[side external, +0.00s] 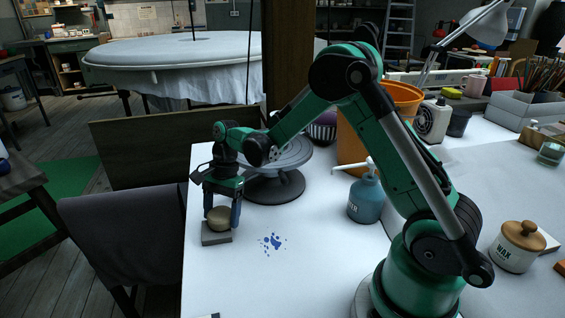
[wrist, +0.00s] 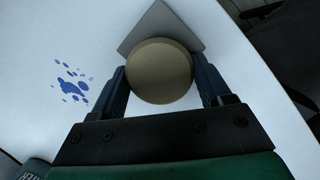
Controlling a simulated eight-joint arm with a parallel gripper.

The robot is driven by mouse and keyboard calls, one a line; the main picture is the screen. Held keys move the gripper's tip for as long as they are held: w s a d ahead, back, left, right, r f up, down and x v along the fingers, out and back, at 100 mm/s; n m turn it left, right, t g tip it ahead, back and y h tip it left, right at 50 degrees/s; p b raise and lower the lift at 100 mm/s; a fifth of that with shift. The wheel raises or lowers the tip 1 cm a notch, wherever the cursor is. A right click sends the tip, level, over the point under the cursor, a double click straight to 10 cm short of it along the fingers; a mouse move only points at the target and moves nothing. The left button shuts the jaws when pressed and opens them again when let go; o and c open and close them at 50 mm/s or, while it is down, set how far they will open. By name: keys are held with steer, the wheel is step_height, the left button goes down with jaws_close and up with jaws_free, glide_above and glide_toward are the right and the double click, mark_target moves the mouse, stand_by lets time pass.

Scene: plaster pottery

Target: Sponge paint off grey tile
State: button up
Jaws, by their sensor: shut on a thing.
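A round tan sponge (side external: 219,218) is between the two fingers of my gripper (side external: 222,213), which is shut on it. The sponge is at the grey tile (side external: 216,239); I cannot tell whether it touches the tile's top. In the wrist view the sponge (wrist: 160,72) covers part of the grey tile (wrist: 158,27), whose visible part shows no paint. Blue paint splashes (side external: 274,241) lie on the white table beside the tile, to its right. In the wrist view the paint (wrist: 72,86) is left of the sponge, apart from it.
A grey turntable (side external: 287,160) stands behind my gripper. A blue pump bottle (side external: 366,198) stands to the right of the paint, and a wax jar (side external: 515,250) farther right. The white table's (side external: 305,285) left edge is close to the tile. The table's front is mostly clear.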

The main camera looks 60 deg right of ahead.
mark_target(230, 236)
steer(key=shift+w+a, duration=0.3)
steer(key=shift+w, duration=0.3)
steer(key=shift+w+a, duration=0.2)
steer(key=shift+a, duration=0.6)
steer(key=shift+s+a+f, duration=0.15)
steer(key=shift+s+a, duration=0.5)
steer(key=shift+s+d, duration=0.15)
steer(key=shift+s, duration=0.8)
steer(key=shift+s+d, duration=0.85)
steer(key=shift+s, duration=0.25)
step_height(230, 236, up, 7)
steer(key=shift+r, duration=0.2)
